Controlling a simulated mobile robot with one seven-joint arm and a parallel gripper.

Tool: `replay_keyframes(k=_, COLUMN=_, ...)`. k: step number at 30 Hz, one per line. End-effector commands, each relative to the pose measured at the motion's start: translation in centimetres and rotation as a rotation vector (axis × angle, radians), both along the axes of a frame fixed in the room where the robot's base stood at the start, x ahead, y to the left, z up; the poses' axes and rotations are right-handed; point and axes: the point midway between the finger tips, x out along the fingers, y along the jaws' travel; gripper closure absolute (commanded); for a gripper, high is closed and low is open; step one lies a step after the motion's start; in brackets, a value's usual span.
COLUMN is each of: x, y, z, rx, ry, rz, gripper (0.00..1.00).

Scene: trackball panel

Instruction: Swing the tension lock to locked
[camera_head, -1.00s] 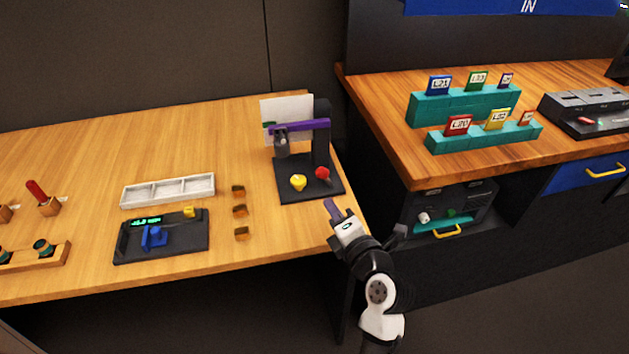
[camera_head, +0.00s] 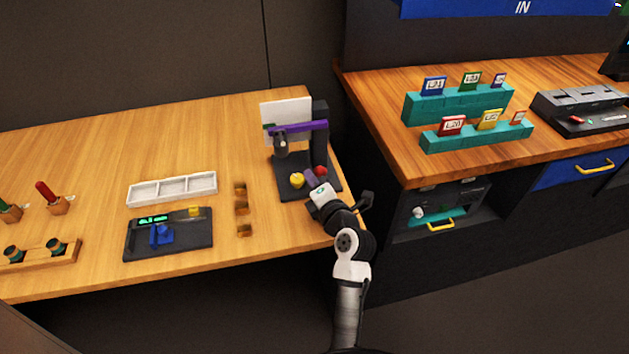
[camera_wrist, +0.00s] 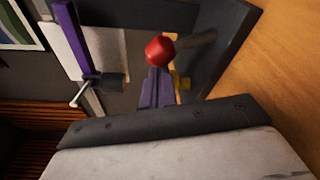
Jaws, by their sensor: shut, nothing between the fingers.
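A dark stand (camera_head: 291,192) at the table's right end carries a red knob (camera_head: 320,170), a yellow knob (camera_head: 297,181) and a purple bar (camera_head: 298,127). I cannot tell which part is the tension lock. My gripper (camera_head: 311,178) is shut and empty, its purple fingers low over the stand between the two knobs. In the wrist view the red knob (camera_wrist: 160,50) sits on a lever just beyond my fingertips (camera_wrist: 158,75); whether they touch is unclear. Yellow parts (camera_wrist: 182,82) show partly behind the fingers. The purple bar (camera_wrist: 72,35) is at left.
A white sheet (camera_head: 284,120) stands behind the stand. Small wooden blocks (camera_head: 241,208), a white tray (camera_head: 172,188) and a black device (camera_head: 168,236) lie to the left. A second table (camera_head: 395,150) with teal card racks (camera_head: 480,135) is to the right, across a gap.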

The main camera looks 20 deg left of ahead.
Motion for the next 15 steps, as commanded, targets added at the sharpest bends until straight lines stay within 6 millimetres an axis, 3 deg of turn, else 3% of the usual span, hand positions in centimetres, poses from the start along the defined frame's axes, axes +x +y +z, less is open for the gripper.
replay_keyframes(k=15, x=0.14, y=-0.29, z=0.11, rx=0.045, ry=0.03, rz=-0.001, gripper=1.0)
